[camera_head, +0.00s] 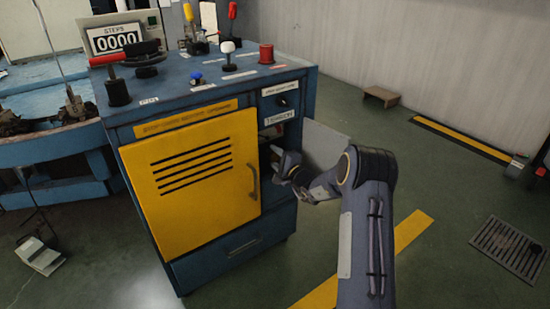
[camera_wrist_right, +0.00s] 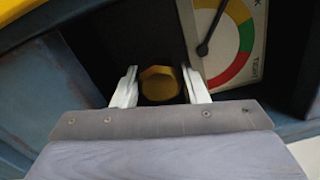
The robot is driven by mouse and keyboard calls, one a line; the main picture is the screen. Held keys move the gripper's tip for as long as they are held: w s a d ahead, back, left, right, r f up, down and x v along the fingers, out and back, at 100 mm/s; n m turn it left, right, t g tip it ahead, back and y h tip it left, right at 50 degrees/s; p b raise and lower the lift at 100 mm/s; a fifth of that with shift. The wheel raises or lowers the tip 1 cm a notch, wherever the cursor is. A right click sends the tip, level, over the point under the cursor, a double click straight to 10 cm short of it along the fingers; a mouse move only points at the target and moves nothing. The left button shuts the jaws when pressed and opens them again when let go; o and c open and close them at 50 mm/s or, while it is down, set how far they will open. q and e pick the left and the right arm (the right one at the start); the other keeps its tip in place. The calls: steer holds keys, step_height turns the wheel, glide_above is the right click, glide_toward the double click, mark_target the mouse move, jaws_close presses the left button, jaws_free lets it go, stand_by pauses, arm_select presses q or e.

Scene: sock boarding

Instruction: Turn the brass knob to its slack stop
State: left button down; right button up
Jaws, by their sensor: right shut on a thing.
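The brass knob (camera_wrist_right: 160,84) is a faceted yellow knob in a dark recess in the right wrist view. My right gripper (camera_wrist_right: 161,88) has one pale finger on each side of it and is shut on it. In the head view my right gripper (camera_head: 284,168) reaches into the opening at the right of the blue machine's front, and the knob cannot be made out there. A dial (camera_wrist_right: 238,45) with yellow, green and red bands stands right of the knob. Its black pointer (camera_wrist_right: 212,27) points up and slightly right, toward the yellow band. The dial's lettering is partly cut off.
The blue machine (camera_head: 212,93) has a closed yellow door (camera_head: 195,215) left of the opening. A pale open flap (camera_head: 325,142) stands right of my gripper. Levers and knobs stand on the top, with a counter (camera_head: 116,40) reading 0000. The floor to the right is mostly clear.

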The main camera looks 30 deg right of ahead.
steer(key=n, duration=0.5)
steer(key=shift+n, duration=0.3)
steer(key=n, duration=0.5)
steer(key=shift+f, duration=0.1)
steer(key=shift+n, duration=0.3)
steer(key=o, duration=1)
steer(key=shift+c, duration=0.2)
steer(key=shift+s, duration=0.1)
steer(key=s+p, duration=0.2)
steer(key=s, duration=0.5)
steer(key=shift+s+d, duration=0.3)
